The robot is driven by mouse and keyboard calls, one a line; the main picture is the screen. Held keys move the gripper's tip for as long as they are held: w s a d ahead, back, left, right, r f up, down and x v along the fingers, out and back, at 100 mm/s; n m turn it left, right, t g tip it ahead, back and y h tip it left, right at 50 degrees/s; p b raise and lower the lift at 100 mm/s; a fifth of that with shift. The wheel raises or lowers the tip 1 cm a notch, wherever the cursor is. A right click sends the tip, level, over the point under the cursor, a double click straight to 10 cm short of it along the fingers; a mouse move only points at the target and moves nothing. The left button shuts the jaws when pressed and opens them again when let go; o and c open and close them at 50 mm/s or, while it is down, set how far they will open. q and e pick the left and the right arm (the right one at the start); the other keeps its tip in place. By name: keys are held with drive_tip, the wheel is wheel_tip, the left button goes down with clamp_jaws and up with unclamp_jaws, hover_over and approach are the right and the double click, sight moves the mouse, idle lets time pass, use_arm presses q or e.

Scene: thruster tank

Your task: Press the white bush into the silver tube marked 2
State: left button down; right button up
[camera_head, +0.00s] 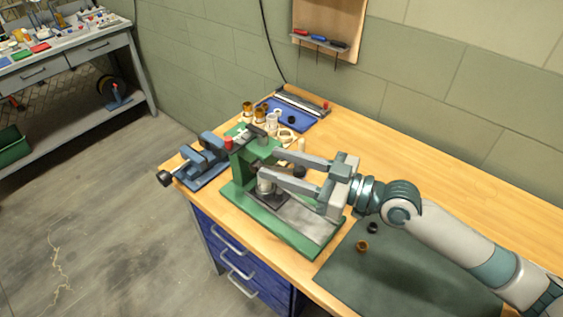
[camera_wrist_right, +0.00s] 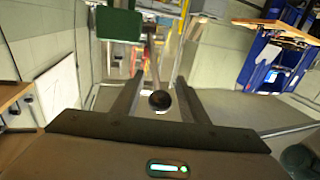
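A green press (camera_head: 257,160) stands on the bench. A short silver tube (camera_head: 265,186) stands on its bed, partly behind a finger; no mark or bush in it can be made out. More tubes, some silver or white (camera_head: 272,128), stand on a board behind the press. My right gripper (camera_head: 272,164) reaches in from the right with its fingers spread. The press lever's black knob (camera_head: 299,171) shows between them. In the right wrist view the knob (camera_wrist_right: 160,100) and rod sit between the fingers with visible gaps. My left gripper is out of view.
A blue vise (camera_head: 203,162) is left of the press. A blue tray (camera_head: 288,118) lies behind. A dark mat (camera_head: 400,275) at the front right has a brass ring (camera_head: 362,246) and a black ring (camera_head: 372,228) at its edge. The bench's right rear is clear.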

clamp_jaws()
idle(1.4)
